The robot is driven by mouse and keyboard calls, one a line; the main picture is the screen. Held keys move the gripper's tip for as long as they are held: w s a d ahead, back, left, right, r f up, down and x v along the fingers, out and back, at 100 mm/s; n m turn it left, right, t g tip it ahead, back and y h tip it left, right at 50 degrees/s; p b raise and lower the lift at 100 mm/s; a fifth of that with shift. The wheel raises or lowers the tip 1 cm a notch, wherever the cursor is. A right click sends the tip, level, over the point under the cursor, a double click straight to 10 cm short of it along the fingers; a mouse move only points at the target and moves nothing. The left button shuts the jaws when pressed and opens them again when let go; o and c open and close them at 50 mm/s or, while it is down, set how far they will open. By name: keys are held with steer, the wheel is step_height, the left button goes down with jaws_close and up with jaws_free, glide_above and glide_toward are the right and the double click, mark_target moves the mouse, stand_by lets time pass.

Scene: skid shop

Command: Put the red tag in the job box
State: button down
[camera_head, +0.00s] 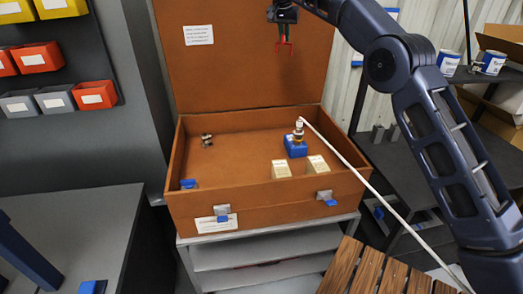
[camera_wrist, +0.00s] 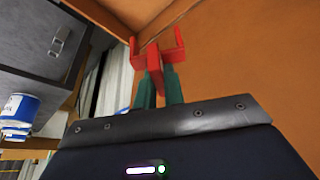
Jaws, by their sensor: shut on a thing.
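My gripper (camera_head: 284,33) is at the top of the head view, in front of the raised lid of the brown job box (camera_head: 250,210). It is shut on the red tag (camera_wrist: 154,62), a small forked red piece held between the green fingertips in the wrist view. The red tag (camera_head: 285,44) hangs below the fingers in the head view, above the box and apart from its floor. The box is open. Inside it are a blue piece with a metal fitting (camera_head: 296,145), two cream blocks (camera_head: 281,169) and a small dark metal part (camera_head: 207,141).
A white rod (camera_head: 360,178) slants from the box's inside over its right wall. Red and grey bins (camera_head: 40,58) hang at left. A dark shelf (camera_head: 400,165) with cans (camera_head: 449,62) stands at right. A wooden slatted surface (camera_head: 370,268) is in front.

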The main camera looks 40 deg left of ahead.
steer(key=s+a+n, duration=0.1)
steer(key=s+a, duration=0.4)
steer(key=shift+y, duration=0.3)
steer(key=f, duration=4.6)
steer(key=shift+w+d+f, duration=0.25)
steer(key=shift+f, duration=0.15)
steer(key=shift+f, duration=0.1)
steer(key=c, duration=1.5)
jaws_free()
steer(key=v, duration=1.2)
